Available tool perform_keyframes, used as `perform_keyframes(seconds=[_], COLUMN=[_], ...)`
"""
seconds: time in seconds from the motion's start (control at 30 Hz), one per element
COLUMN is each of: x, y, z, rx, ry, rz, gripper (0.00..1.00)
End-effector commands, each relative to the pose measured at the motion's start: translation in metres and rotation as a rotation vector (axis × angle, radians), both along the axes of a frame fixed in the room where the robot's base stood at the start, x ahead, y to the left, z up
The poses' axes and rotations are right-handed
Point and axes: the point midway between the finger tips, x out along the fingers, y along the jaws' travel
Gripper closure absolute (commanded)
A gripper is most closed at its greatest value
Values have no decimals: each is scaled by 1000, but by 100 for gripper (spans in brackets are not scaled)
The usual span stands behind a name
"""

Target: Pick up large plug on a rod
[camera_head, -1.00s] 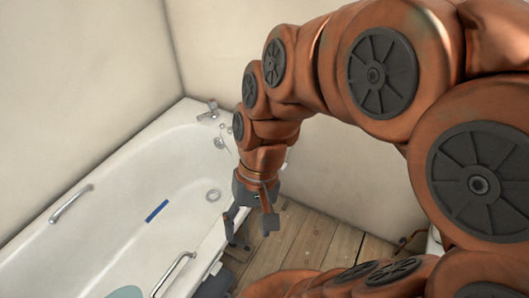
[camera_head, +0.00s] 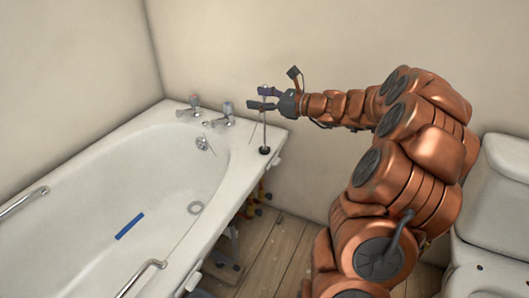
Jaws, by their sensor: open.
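The plug on a rod stands upright on the bathtub's far right corner. Its black plug base (camera_head: 264,150) rests on the rim and its thin pale rod (camera_head: 264,126) rises from it. My gripper (camera_head: 262,98) reaches in from the right at the height of the rod's upper end. Its dark fingers are open and point left, one above and one below in the picture, with the rod between or just beside them. I cannot tell whether they touch it.
The white bathtub (camera_head: 75,170) has taps (camera_head: 229,112) at its far end, left of the rod, and a grab handle (camera_head: 140,279) on its near rim. A blue strip (camera_head: 130,226) lies in the tub. A white toilet (camera_head: 492,215) stands at right. Wooden floor (camera_head: 272,240) lies between.

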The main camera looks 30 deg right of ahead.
Motion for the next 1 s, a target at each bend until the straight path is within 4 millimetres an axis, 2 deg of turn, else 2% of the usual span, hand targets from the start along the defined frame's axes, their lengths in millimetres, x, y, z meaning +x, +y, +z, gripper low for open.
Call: perform_keyframes(seconds=[0.03, 0.1, 0.2, 0.3, 0.67, 1.0], x=[1, 2, 1, 2, 29, 63], y=[-28, -57, -84, -94, -83, -66], z=[-18, -24, -29, -31, -30, -27], rx=[47, 101, 151, 174, 175, 172], ry=[0, -7, -13, -13, -13, -14], rz=[-58, -120, -177, -201, -203, -202], gripper=[40, 40, 40, 40, 40, 40])
